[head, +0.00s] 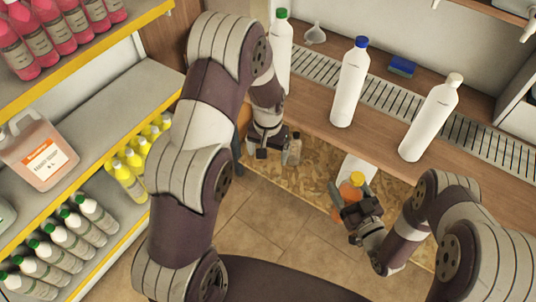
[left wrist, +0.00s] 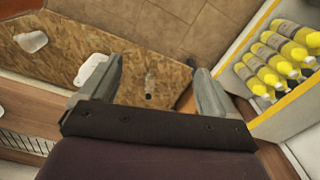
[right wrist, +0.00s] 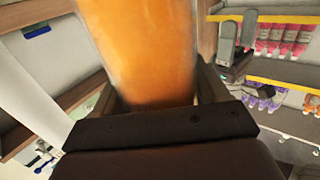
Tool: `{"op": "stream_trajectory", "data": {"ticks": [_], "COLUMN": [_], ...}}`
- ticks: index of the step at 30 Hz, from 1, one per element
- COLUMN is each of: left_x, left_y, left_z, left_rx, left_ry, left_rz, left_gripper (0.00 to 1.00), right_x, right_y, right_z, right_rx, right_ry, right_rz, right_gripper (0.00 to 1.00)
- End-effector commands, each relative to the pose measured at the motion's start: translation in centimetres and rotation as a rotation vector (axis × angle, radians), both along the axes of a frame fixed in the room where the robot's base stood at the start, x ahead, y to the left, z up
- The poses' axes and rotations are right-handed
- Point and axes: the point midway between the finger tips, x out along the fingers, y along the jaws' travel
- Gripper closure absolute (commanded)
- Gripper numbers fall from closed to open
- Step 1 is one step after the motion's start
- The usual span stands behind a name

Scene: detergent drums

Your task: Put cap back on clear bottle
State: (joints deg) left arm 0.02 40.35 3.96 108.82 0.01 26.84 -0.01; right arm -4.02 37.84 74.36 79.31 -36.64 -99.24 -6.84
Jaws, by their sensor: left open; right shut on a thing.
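My right gripper (head: 352,203) is shut on an orange bottle (right wrist: 145,50). I see no separate loose cap.
Tall white bottles with blue (head: 350,85) and cream (head: 432,120) caps stand on the wooden counter (head: 315,125), with a green-capped one (head: 281,45) further left. A funnel (head: 315,34) and blue sponge (head: 402,66) lie behind. Stocked shelves with yellow edges (head: 70,217) fill the left.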

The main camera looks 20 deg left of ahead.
Motion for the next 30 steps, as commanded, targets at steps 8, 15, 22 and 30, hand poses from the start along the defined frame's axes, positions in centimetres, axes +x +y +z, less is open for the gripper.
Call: {"op": "stream_trajectory", "data": {"ticks": [8, 15, 22, 30], "left_x": [0.1, -1.4, -11.8, -15.7], "left_y": [0.0, -0.5, -0.7, -0.6], "left_z": [0.3, 9.0, 13.2, 11.9], "left_rx": [0.0, -0.001, -0.004, -0.004], "left_ry": [-0.004, -0.148, -0.175, -0.116], "left_rz": [-0.001, -0.012, -0.022, -0.022], "left_gripper": [0.1, 0.1, 0.1, 0.1], "right_x": [0.1, 0.0, 0.0, 0.0], "right_y": [0.0, 0.0, 0.0, 0.0], "right_z": [0.2, 0.2, 0.1, 0.1], "right_rx": [0.001, 0.001, 0.001, 0.001], "right_ry": [-0.002, -0.002, -0.002, -0.002], "right_rz": [0.0, 0.0, 0.0, 0.0], "right_gripper": [1.0, 1.0, 1.0, 1.0]}}
